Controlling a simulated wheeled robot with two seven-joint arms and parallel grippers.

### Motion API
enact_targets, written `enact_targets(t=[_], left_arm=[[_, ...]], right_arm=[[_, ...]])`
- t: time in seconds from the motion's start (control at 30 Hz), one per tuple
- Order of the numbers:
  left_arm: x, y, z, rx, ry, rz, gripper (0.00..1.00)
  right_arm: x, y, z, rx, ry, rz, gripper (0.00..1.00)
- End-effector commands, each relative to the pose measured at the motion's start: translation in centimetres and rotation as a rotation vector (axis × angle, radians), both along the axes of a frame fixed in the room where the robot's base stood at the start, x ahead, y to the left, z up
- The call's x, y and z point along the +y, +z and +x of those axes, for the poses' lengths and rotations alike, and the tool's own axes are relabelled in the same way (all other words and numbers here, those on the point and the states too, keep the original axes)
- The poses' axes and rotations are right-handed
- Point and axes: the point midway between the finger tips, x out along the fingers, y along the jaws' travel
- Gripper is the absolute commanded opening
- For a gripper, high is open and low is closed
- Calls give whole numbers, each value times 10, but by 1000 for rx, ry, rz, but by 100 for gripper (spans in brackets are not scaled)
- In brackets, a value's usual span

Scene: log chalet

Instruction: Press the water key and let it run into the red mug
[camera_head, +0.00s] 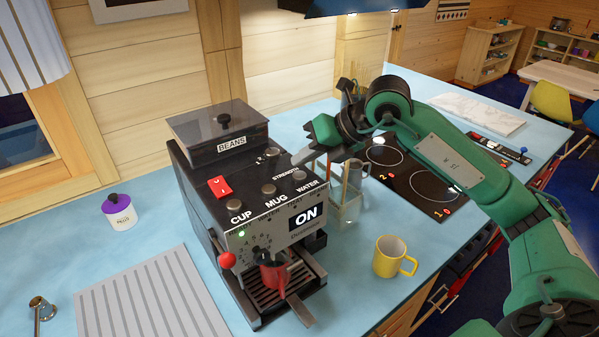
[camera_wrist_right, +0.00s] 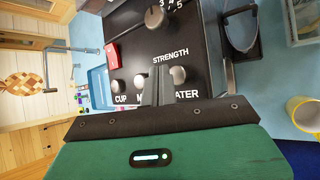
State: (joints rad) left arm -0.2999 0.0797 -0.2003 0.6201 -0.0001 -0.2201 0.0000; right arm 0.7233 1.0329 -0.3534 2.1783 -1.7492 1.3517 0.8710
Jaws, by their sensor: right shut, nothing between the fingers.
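The coffee machine (camera_head: 205,200) stands on the blue counter, its display reading ON and a green light lit. Its round keys CUP, MUG and WATER (camera_head: 299,176) line the top front edge; the water key also shows in the right wrist view (camera_wrist_right: 178,75). The red mug (camera_head: 272,276) is on the drip tray under the spout; its inside is hard to see. My right gripper (camera_head: 298,158) is shut and empty, its tips close above the panel by the water key. In the right wrist view the tips (camera_wrist_right: 159,72) appear just left of that key; contact cannot be told.
A yellow mug (camera_head: 389,257) stands right of the machine. A glass container (camera_head: 347,203) is behind it, near the black hob (camera_head: 412,175). A purple-lidded jar (camera_head: 119,211) and a ribbed grey mat (camera_head: 150,297) lie left. A red-knobbed lever (camera_head: 227,261) sticks out in front.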

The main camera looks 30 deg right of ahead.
Motion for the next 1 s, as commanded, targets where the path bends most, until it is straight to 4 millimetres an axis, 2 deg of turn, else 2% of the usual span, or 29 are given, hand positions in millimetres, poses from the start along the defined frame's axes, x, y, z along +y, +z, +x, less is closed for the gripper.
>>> enact_targets(t=[0.1,0.4,1.0], left_arm=[[0,11,0,0,0,0,50],[0,29,0,0,0,0,50],[0,29,0,0,0,0,50]], right_arm=[[0,15,0,-1,-1,0,0],[0,44,0,-1,-1,0,0],[0,45,0,0,0,0,0]])
